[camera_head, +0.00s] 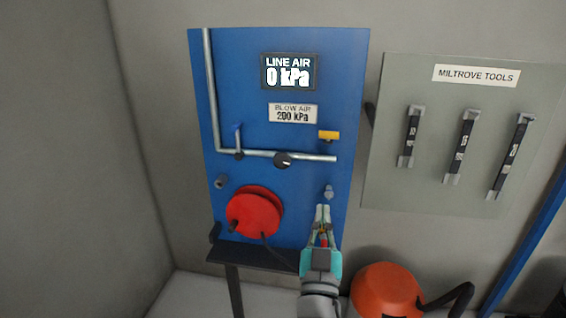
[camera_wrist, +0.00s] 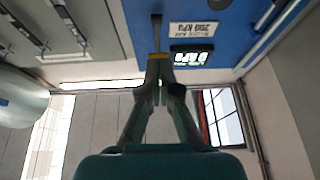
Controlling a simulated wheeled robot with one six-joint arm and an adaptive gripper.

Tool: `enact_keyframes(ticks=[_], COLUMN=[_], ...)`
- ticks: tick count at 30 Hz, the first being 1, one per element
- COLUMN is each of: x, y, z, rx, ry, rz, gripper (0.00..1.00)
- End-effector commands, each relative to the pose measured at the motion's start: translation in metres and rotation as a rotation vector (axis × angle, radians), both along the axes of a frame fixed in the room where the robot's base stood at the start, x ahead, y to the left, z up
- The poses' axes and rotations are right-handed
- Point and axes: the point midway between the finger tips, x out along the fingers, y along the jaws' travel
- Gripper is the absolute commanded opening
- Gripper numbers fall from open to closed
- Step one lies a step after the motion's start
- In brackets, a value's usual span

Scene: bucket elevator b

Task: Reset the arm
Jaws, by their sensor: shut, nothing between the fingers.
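My gripper (camera_head: 322,212) is in front of the lower right part of the blue panel (camera_head: 300,60) in the head view. Its fingers point up towards a small grey fitting (camera_head: 329,192) and look shut with nothing held. In the wrist view my gripper (camera_wrist: 158,62) also shows its fingertips together, with the picture turned over. The display (camera_head: 290,71) reads LINE AIR 0 kPa, and a plate (camera_head: 293,113) below it reads BLOW AIR 200 kPa. I cannot tell whether the fingertips touch the fitting.
A red reel (camera_head: 254,211) sits left of my gripper above a dark shelf (camera_head: 255,256). An orange rounded object (camera_head: 386,290) stands close at right. A tool board (camera_head: 400,200) hangs beyond.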

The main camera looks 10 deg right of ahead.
Motion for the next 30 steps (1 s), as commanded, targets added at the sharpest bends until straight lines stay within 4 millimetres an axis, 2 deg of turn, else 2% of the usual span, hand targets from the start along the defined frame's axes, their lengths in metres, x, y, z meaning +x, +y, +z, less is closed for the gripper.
enact_keyframes(ticks=[1,6,11,15,24,30], x=[-0.006,-0.034,-0.069,-0.105,-0.194,-0.257], y=[-0.001,-0.004,-0.006,-0.009,-0.015,-0.019], z=[-0.019,-0.082,-0.136,-0.176,-0.241,-0.266], rx=[-0.011,-0.052,-0.076,-0.084,-0.071,-0.039], ry=[0.031,0.134,0.222,0.293,0.423,0.496], rz=[0.014,0.074,0.133,0.180,0.261,0.296], gripper=[0.00,0.00,0.00,0.00,0.00,0.00])
